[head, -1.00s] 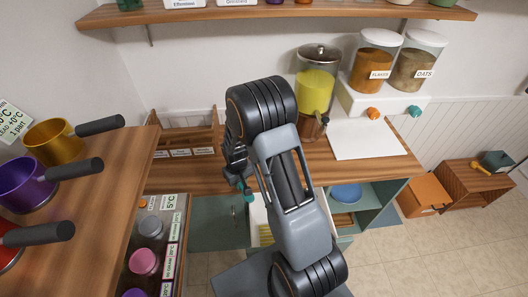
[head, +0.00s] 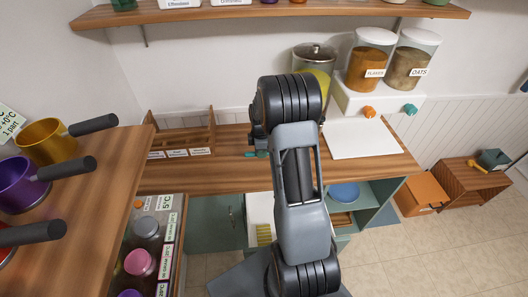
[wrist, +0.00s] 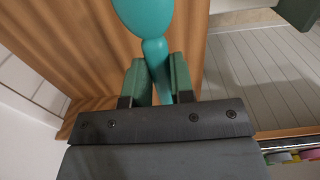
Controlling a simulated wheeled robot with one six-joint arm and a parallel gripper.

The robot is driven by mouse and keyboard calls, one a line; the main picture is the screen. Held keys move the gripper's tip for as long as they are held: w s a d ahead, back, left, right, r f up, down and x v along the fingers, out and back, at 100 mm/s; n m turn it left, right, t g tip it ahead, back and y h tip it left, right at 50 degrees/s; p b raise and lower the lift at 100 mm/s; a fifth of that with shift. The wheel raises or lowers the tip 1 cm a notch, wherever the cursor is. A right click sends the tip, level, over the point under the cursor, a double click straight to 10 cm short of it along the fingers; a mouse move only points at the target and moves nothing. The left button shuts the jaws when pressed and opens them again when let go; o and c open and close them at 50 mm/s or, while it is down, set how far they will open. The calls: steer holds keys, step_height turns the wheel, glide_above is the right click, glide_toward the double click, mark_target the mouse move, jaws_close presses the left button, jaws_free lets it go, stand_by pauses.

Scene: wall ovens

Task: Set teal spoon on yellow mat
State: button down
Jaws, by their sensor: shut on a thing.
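My gripper (wrist: 160,82) is shut on the teal spoon, its green fingers on either side of the handle. The spoon (wrist: 147,18) points away from the gripper, its bowl cut off by the top edge of the wrist view. In the head view only a small teal bit of the spoon (head: 257,154) shows beside my arm, in front of the wooden counter. My arm hides most of the gripper there. I see no plain yellow mat; a small yellow ridged thing (head: 264,234) lies low in the cabinet below the counter, and I cannot tell what it is.
The wooden counter (head: 200,176) is bare in front of a wooden rack (head: 183,140). A white sheet (head: 358,138) lies at its right, near a juice dispenser (head: 314,58) and jars (head: 370,60). Pots with dark handles (head: 45,140) stand on the left shelf.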

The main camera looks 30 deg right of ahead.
steer(key=w+d+f+b, duration=0.1)
steer(key=w+f, duration=0.1)
steer(key=w+d+f+b, duration=0.1)
steer(key=w+f, duration=0.2)
steer(key=w+d+f+b, duration=0.1)
steer(key=w+f, duration=0.1)
steer(key=w, duration=0.1)
steer(key=shift+w+d+f, duration=0.25)
steer(key=shift+d+f, duration=0.05)
steer(key=shift+d, duration=0.1)
steer(key=shift+w+d+f+b, duration=0.1)
steer(key=shift+w+f+b, duration=0.2)
steer(key=shift+f+b, duration=0.5)
steer(key=shift+f, duration=1.05)
steer(key=shift+f, duration=0.1)
steer(key=shift+f+b, duration=0.2)
steer(key=shift+b, duration=0.1)
steer(key=c, duration=1)
jaws_free()
steer(key=shift+r, duration=0.15)
